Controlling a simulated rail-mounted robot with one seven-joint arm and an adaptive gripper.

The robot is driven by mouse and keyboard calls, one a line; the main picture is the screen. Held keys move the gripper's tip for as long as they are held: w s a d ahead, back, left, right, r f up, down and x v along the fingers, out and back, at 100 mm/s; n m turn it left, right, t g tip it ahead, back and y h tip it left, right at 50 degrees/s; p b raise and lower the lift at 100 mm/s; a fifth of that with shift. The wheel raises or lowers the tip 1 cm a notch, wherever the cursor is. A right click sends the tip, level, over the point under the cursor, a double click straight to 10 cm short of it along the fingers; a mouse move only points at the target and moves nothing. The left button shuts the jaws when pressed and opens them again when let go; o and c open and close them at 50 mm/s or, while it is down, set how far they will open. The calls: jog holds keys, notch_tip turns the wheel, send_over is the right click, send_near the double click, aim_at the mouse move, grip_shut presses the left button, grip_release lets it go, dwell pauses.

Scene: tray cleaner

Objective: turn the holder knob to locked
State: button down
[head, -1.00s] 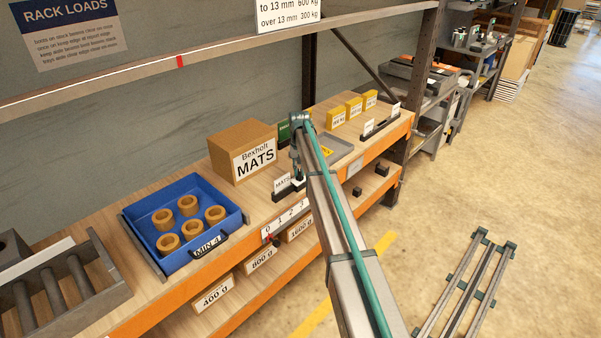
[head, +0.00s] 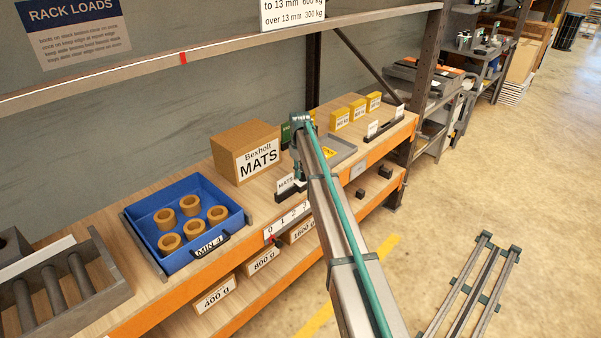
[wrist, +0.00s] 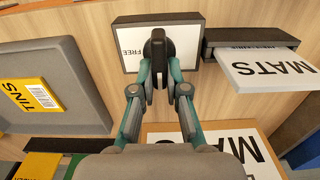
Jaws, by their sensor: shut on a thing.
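The holder knob (wrist: 158,36) is a black upright bar in the wrist view, standing on a dark-rimmed plate (wrist: 185,52) with a white face. The word FREE shows to the left of the knob; any other marking is hidden by the knob and fingers. My gripper (wrist: 158,78) is shut on the knob, with a teal finger on each side. To the right is a dark card holder (wrist: 235,38) with a white MATS card (wrist: 268,70) at its front edge. In the head view my gripper (head: 298,178) is beside the MATS card (head: 286,183), and the arm hides the knob.
A grey tray (wrist: 70,113) with a yellow TINS label lies left in the wrist view. The MATS box (head: 245,150) and a blue tray (head: 135,222) of several brown rings stand on the shelf. The upper shelf beam (head: 130,72) runs above and behind the arm.

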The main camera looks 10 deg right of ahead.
dwell(0.3)
jog(key=c, duration=1.2)
grip_release()
jog(key=shift+r, duration=0.1)
notch_tip(320, 180, up, 12)
jog(key=shift+f, duration=0.1)
jog(key=shift+a, duration=0.1)
